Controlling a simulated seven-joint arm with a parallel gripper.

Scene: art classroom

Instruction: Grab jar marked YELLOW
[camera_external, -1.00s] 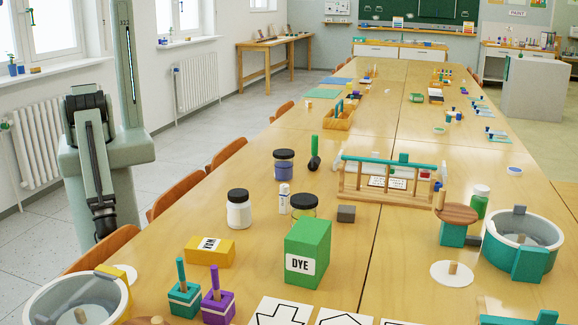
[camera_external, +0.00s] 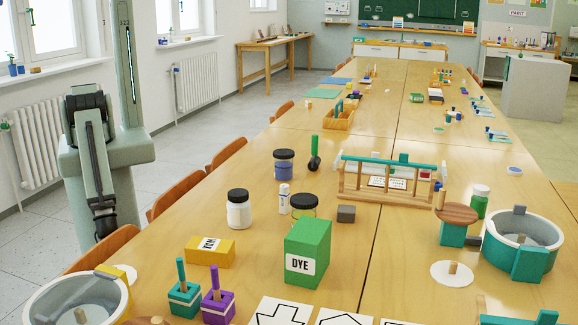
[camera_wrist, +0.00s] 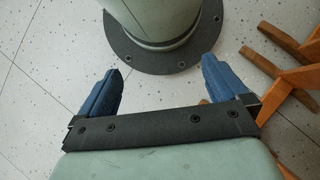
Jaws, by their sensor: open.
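A jar with a black lid and yellowish contents (camera_external: 303,206) stands on the long table, its lower part hidden behind the green DYE box (camera_external: 308,252). I cannot read any marking on it. A white jar with a black lid (camera_external: 239,213) stands to its left, and a blue jar with a dark lid (camera_external: 284,166) stands farther back. My gripper (camera_wrist: 163,72) shows in the wrist view with its blue fingers wide apart and nothing between them. It is above the speckled floor near my base, away from the jars. I cannot make it out in the external view.
A small white bottle (camera_external: 284,198) and a grey block (camera_external: 346,214) stand close beside the yellowish jar. A yellow box (camera_external: 210,251) lies in front of the white jar. A wooden rack (camera_external: 387,182) stands to the right. Chairs (camera_external: 178,193) line the table's left edge.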

